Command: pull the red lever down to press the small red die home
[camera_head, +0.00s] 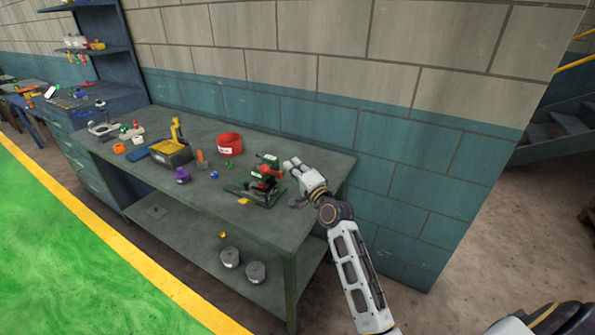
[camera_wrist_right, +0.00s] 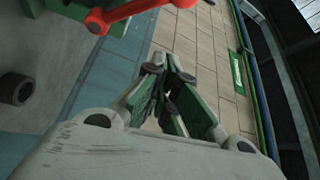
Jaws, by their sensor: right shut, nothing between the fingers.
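The green press (camera_head: 262,190) stands near the right end of the grey workbench. Its red lever (camera_head: 267,171) shows small in the head view; in the wrist view the red lever (camera_wrist_right: 135,12) crosses the top edge, with a rounded end. My right gripper (camera_head: 291,164) is just right of the press; its closed fingers also show in the wrist view (camera_wrist_right: 167,78). It is shut and empty, apart from the lever in the wrist view. The small red die cannot be made out. My left gripper is out of view.
The workbench (camera_head: 325,160) also bears a red bin (camera_head: 229,144), a dark box with a yellow handle (camera_head: 172,150), a purple part (camera_head: 182,175) and a blue ball (camera_head: 214,175). Grey cylinders (camera_head: 230,257) stand on the lower shelf. A block wall (camera_head: 400,150) runs behind.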

